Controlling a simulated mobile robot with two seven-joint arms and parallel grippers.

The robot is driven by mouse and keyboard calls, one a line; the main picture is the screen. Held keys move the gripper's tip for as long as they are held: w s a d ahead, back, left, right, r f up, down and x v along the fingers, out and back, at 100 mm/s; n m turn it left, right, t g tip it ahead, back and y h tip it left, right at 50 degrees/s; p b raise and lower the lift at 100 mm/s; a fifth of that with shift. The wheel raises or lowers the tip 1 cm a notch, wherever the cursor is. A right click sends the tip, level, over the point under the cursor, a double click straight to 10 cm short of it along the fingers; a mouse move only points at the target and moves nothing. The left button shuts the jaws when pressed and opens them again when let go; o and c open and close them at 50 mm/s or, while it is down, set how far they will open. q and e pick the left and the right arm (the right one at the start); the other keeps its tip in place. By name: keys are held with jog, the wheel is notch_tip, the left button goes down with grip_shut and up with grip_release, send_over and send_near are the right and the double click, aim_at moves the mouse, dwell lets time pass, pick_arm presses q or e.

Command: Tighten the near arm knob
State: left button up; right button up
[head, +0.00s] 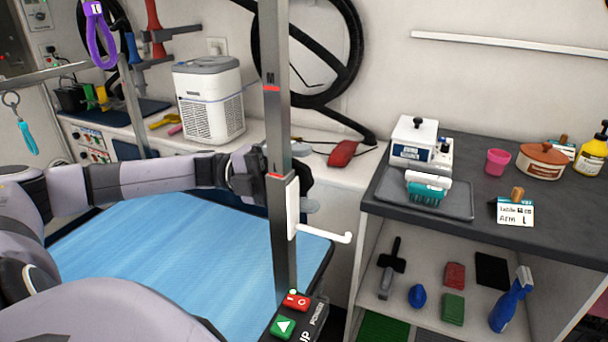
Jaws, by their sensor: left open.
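The upright metal post (276,120) of the near arm stands at the table's front right, with red marks and letters on it. A white bracket (292,208) with a hook is fixed low on the post. My left arm reaches in from the left to the post at the lower red mark. My left gripper (307,192) is open, partly hidden behind the post and bracket. A grey rounded piece shows beside the bracket; I cannot tell whether it is the knob or a finger. No knob shows clearly. My right gripper is not in view.
The blue-topped table (190,250) lies below my left arm. A control box (297,315) with red and green buttons is at the post's foot. A dark-topped shelf unit (460,225) with bottles and tools stands at right. A white machine (208,100) stands behind.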

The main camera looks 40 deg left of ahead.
pick_arm(q)
jog(key=shift+w+d+r, duration=0.1)
jog(key=shift+w+d, duration=0.05)
jog(key=shift+d, duration=0.35)
jog(key=shift+c, duration=0.2)
